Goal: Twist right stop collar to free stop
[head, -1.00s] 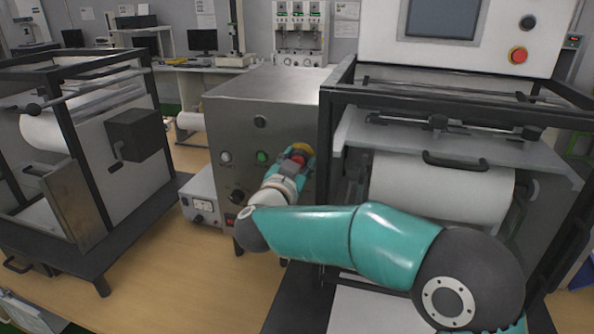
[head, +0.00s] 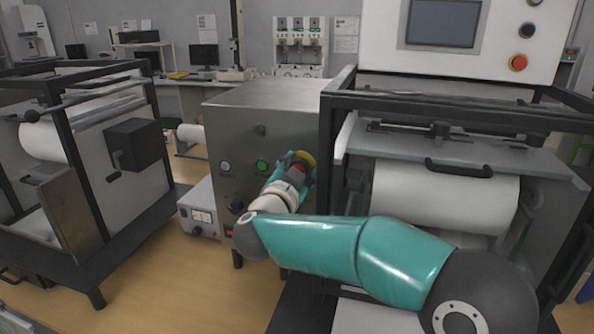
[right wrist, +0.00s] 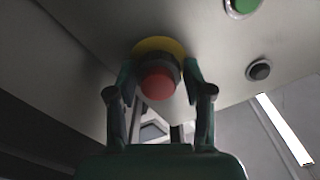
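The stop is a red button (right wrist: 158,83) with a dark collar (right wrist: 161,65) on a yellow ring (right wrist: 150,46). It sits on the front of the metal cabinet, where its yellow ring also shows in the head view (head: 306,159). My right gripper (right wrist: 160,80) has its two fingers apart, one on each side of the button and collar. In the right wrist view, gaps show between the fingers and the button; contact with the collar cannot be told. In the head view my right gripper (head: 290,168) partly covers the stop. My left gripper is not in view.
A green button (head: 262,166) is on the same metal cabinet (head: 235,120), left of the stop. The black machine frame (head: 326,150) stands close on its right. Another red stop button (head: 518,62) is on the upper right panel. A socket box (head: 200,210) stands left of the cabinet.

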